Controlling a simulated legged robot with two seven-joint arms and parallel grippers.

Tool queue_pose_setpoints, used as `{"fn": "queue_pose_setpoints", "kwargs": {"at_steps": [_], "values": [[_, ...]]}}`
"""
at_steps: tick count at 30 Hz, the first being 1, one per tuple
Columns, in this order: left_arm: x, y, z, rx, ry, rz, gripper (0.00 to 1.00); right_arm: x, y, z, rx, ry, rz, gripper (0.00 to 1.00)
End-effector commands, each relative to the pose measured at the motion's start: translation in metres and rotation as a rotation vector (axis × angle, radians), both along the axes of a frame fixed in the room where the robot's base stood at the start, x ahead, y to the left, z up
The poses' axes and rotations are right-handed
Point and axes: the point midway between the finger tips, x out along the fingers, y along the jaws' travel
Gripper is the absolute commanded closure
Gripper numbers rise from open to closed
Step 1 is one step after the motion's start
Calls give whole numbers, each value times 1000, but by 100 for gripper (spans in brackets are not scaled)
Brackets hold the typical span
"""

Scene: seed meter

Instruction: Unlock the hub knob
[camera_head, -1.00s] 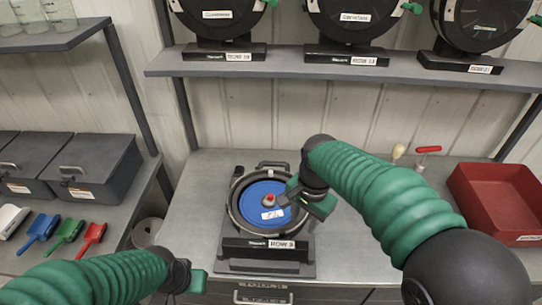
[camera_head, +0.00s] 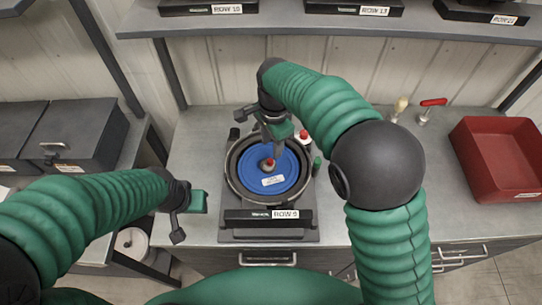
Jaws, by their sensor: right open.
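The seed meter (camera_head: 230,183) sits on the bench with its blue disc (camera_head: 288,181) facing up inside a dark ring. The hub knob (camera_head: 268,164), with a red top, is at the disc's middle. My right gripper (camera_head: 277,144) is open over the far part of the disc, just behind the knob. I cannot tell whether it touches the knob. My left gripper (camera_head: 192,205) hangs left of the meter, apart from it, and its jaw state is unclear.
A red-and-white piece (camera_head: 304,137) lies at the meter's far right edge. A red bin (camera_head: 497,165) stands on the bench at right, near a red-handled tool (camera_head: 430,106). A shelf (camera_head: 335,25) with more row-labelled units runs behind. Dark boxes (camera_head: 75,140) stand at left.

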Motion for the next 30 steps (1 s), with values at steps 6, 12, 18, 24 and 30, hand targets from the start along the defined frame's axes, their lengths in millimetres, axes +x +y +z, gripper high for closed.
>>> {"fn": "queue_pose_setpoints", "kwargs": {"at_steps": [6,12,18,24,30], "values": [[0,0,7,0,0,0,64,2,1,-55,-2,5,-2,60],[0,0,10,0,0,0,64,3,2,-81,-1,-1,-1,60],[0,0,10,0,0,0,64,4,1,-86,1,-1,-1,60],[0,0,10,0,0,0,64,4,2,-86,1,-1,-1,73],[0,0,10,0,0,0,64,4,2,-85,1,-2,-1,99]]}}
